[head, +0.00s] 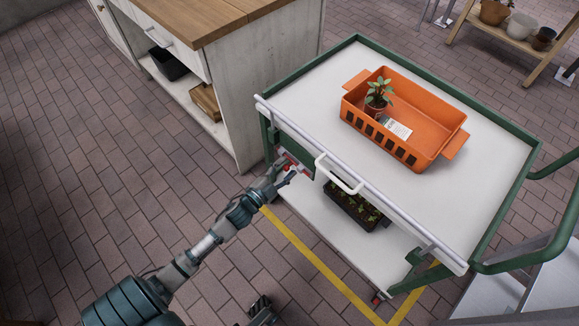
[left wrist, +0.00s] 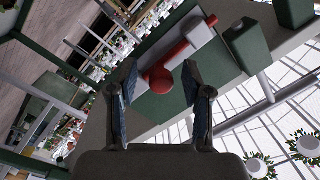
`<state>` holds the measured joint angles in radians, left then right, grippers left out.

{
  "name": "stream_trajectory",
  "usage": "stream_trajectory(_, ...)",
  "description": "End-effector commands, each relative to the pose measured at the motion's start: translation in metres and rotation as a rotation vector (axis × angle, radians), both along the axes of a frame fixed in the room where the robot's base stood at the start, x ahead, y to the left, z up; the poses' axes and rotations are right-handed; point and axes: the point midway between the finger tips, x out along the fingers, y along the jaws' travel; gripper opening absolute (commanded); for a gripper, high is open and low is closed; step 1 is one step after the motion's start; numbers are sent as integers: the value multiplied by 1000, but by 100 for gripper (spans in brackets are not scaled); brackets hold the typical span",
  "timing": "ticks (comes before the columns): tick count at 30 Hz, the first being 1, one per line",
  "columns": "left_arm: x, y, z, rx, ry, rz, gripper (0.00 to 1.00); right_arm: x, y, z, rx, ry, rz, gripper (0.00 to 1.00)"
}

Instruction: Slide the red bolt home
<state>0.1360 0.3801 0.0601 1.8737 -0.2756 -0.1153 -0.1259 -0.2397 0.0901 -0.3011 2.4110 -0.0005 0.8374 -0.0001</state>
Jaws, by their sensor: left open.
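The red bolt shows in the left wrist view as a red rod (left wrist: 178,54) with a round red knob (left wrist: 161,81). The rod runs to a pale block on a green plate. In the head view the bolt (head: 291,164) is a small red piece at the cart's left end, partly hidden by my gripper. My left gripper (head: 287,180) is open right at the bolt. In the left wrist view its two fingers (left wrist: 160,92) stand on either side of the knob, with a gap on each side. A dark jointed part at the bottom edge seems to be my right gripper (head: 263,312).
The white-topped cart (head: 300,84) has a green rim and a white front handle (head: 338,175). An orange basket (head: 432,112) with a potted plant (head: 378,96) stands on it. A seedling tray (head: 352,207) is below. A wooden-topped cabinet (head: 240,85) stands close on the left.

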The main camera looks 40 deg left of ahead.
Motion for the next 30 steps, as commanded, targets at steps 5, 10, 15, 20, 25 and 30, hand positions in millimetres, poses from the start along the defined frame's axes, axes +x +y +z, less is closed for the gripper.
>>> stream_trajectory(5,7,0,0,-1,1,0,50,2,0,-1,0,0,0,66)
stream_trajectory(10,8,0,1,0,1,1,50,2,0,-1,-1,-1,0,66)
stream_trajectory(15,7,0,0,0,1,1,17,2,0,-1,0,-1,0,66)
stream_trajectory(20,7,0,1,-1,0,0,0,2,0,-1,0,-1,0,66)
stream_trajectory(25,8,0,1,-2,0,0,0,2,0,-1,0,0,-1,66)
stream_trajectory(30,8,2,1,-2,-1,-1,0,2,0,1,0,-3,-1,66)
